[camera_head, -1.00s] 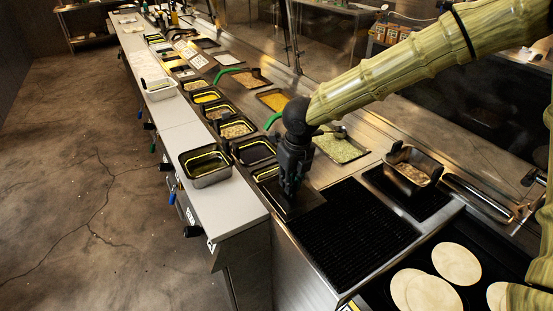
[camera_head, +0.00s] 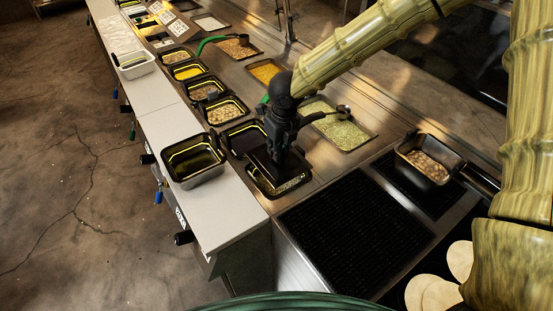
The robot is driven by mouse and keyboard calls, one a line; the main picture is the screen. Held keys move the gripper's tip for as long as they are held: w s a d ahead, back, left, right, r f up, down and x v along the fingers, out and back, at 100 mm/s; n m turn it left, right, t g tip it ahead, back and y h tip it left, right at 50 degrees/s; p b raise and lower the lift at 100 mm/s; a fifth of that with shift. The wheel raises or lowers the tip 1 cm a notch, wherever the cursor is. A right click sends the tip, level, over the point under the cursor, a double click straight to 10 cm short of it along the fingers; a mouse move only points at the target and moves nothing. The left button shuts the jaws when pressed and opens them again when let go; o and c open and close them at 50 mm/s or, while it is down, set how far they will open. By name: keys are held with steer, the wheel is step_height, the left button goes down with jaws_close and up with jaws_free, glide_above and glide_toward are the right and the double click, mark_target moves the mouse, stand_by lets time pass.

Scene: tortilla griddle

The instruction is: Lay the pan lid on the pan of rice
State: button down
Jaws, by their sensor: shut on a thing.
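My gripper (camera_head: 278,158) points down over the row of sunken pans and is shut on a dark, flat pan lid (camera_head: 260,164). The lid is tilted and hangs over a dark pan (camera_head: 271,194) in the row. Pale, grainy contents that look like rice show at that pan's right side. The lid and my gripper hide the rest of the inside. I cannot tell whether the lid touches the rim.
A dark empty-looking pan (camera_head: 194,172) stands on the white counter (camera_head: 222,215) to the left. A pan of shredded green food (camera_head: 346,134) with a ladle lies to the right. A black grill (camera_head: 350,235) is in front. A handled pan (camera_head: 428,163) stands beyond it.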

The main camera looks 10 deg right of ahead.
steer(key=shift+w+d+f, duration=0.1)
steer(key=shift+f, duration=0.4)
steer(key=shift+s+f, duration=0.35)
steer(key=shift+f, duration=0.25)
steer(key=f, duration=0.2)
steer(key=p, duration=0.1)
steer(key=shift+w+f, duration=0.25)
steer(key=shift+f, duration=0.15)
steer(key=shift+s, duration=0.1)
steer(key=c, duration=1.4)
jaws_free()
steer(key=shift+f, duration=0.15)
steer(key=shift+c, duration=0.2)
